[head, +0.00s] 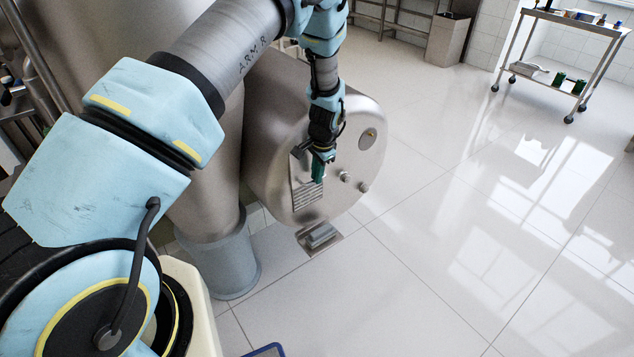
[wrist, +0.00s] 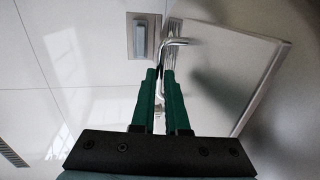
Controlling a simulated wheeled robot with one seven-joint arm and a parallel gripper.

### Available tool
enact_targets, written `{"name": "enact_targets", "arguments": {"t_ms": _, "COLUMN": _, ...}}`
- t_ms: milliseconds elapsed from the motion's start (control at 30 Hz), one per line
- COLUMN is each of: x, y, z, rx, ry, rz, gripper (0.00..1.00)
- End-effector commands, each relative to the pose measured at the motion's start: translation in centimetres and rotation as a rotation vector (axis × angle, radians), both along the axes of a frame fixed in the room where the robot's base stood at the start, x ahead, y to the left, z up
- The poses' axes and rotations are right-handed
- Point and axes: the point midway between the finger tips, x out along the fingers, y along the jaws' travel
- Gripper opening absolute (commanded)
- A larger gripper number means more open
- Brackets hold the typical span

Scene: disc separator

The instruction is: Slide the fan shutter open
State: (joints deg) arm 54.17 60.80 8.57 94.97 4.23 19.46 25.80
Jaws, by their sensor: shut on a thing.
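The fan shutter (wrist: 225,60) shows as a flat pale plate to the right of my gripper in the wrist view. A bent chrome handle (wrist: 175,42) stands at its left side. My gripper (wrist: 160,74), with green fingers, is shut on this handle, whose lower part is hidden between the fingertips. In the head view my gripper (head: 319,178) is at the front face of the round steel housing (head: 270,120). The slatted vent (head: 307,197) is partly exposed below my gripper. My gripper and wrist hide much of the shutter there.
Two small knobs (head: 345,177) stick out right of my gripper. A floor plate with a grey block (head: 320,236) lies below the housing. A steel column (head: 213,180) stands close on the left. The tiled floor at right is clear up to a wheeled cart (head: 565,75).

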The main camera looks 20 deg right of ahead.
Motion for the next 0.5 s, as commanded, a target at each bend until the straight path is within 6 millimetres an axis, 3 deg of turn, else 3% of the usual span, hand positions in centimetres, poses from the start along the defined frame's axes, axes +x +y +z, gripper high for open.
{"name": "enact_targets", "arguments": {"t_ms": 100, "x": 0.00, "y": -0.05, "z": -0.13, "rx": -0.001, "ry": 0.000, "rz": 0.000, "gripper": 0.00}}
{"name": "enact_targets", "arguments": {"t_ms": 133, "x": 0.00, "y": -0.05, "z": -0.14, "rx": -0.001, "ry": 0.000, "rz": 0.000, "gripper": 0.13}}
{"name": "enact_targets", "arguments": {"t_ms": 233, "x": 0.00, "y": -0.04, "z": -0.17, "rx": -0.001, "ry": 0.000, "rz": 0.000, "gripper": 0.24}}
{"name": "enact_targets", "arguments": {"t_ms": 500, "x": 0.00, "y": -0.04, "z": -0.11, "rx": -0.001, "ry": 0.000, "rz": 0.000, "gripper": 0.25}}
